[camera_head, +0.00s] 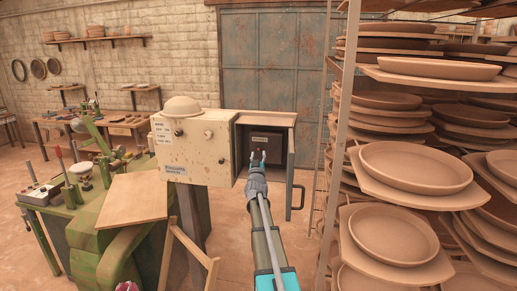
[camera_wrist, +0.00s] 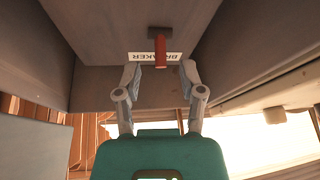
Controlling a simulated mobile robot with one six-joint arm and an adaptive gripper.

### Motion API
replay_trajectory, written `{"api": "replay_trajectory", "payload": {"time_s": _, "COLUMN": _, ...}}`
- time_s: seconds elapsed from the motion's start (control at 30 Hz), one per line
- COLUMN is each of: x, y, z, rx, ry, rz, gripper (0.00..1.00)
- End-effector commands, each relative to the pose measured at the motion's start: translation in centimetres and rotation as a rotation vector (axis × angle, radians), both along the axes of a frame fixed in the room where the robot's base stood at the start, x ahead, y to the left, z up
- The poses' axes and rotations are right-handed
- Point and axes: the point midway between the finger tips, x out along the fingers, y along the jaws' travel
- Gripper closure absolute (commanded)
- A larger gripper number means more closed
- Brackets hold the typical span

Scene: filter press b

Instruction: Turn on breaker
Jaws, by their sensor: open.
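The breaker lever (camera_wrist: 160,52) is a short red bar in the wrist view, below a dark slot in the grey panel. A white label reading BREAKER (camera_wrist: 142,57) appears upside down behind it. My gripper (camera_wrist: 160,72) is open, its two grey fingers apart on either side of the lever's near end; I cannot tell whether they touch it. In the head view, my gripper (camera_head: 258,157) reaches into the open grey breaker box (camera_head: 291,120), in front of a dark panel (camera_head: 268,137). The lever itself cannot be made out there.
A cream control box (camera_head: 205,150) with knobs adjoins the breaker box on the left. A tall rack of clay plates (camera_head: 345,130) stands close on the right. A green machine (camera_head: 75,225) with levers and a board stands left.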

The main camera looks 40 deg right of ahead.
Motion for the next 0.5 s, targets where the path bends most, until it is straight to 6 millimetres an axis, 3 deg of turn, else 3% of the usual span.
{"api": "replay_trajectory", "payload": {"time_s": 0.2, "x": 1.8, "y": -1.5, "z": 1.0, "rx": -0.001, "ry": 0.001, "rz": 0.001, "gripper": 0.49}}
{"api": "replay_trajectory", "payload": {"time_s": 0.5, "x": 2.3, "y": -1.9, "z": 1.2, "rx": -0.001, "ry": 0.001, "rz": 0.001, "gripper": 0.49}}
